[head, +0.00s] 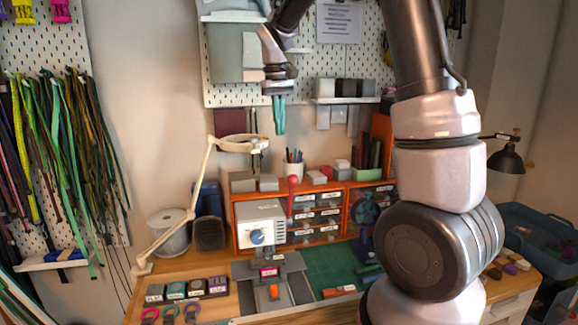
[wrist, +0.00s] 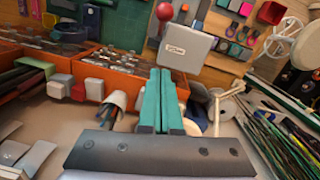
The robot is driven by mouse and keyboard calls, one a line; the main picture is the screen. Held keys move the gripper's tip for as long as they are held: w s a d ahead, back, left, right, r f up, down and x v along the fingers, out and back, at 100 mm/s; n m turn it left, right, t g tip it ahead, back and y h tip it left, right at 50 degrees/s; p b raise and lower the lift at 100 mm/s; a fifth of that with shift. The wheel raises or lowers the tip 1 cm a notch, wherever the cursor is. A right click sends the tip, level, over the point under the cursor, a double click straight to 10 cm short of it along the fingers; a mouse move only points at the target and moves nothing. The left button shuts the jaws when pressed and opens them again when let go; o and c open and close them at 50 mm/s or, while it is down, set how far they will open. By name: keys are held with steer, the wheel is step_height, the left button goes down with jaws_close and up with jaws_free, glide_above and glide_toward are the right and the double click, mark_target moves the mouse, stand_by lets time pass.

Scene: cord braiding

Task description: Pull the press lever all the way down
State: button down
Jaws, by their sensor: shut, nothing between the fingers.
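The press (head: 262,224) is a pale box with a blue dial on the bench, and its pale housing also shows in the wrist view (wrist: 187,48). Its lever (head: 291,200) is red, stands upright at the right side of the housing and ends in a round red knob (head: 292,180). The knob also shows near the top of the wrist view (wrist: 165,12). My gripper (head: 279,132) has teal fingers, shut and empty, pointing down in front of the pegboard. It is well above the lever and apart from it. The shut fingers (wrist: 160,72) also show in the wrist view.
Orange drawer units (head: 318,213) stand behind and right of the press. A pale lamp (head: 205,170) arches to its left, with a spool (head: 170,235) behind. A green mat (head: 330,262) lies to the right. The air between my gripper and the lever looks clear.

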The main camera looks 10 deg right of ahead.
steer(key=s+d+f, duration=0.1)
steer(key=s+f, duration=0.3)
steer(key=f, duration=0.6)
steer(key=shift+s+f, duration=0.2)
steer(key=shift+f, duration=0.05)
steer(key=shift+s+d, duration=0.1)
steer(key=shift+s, duration=0.05)
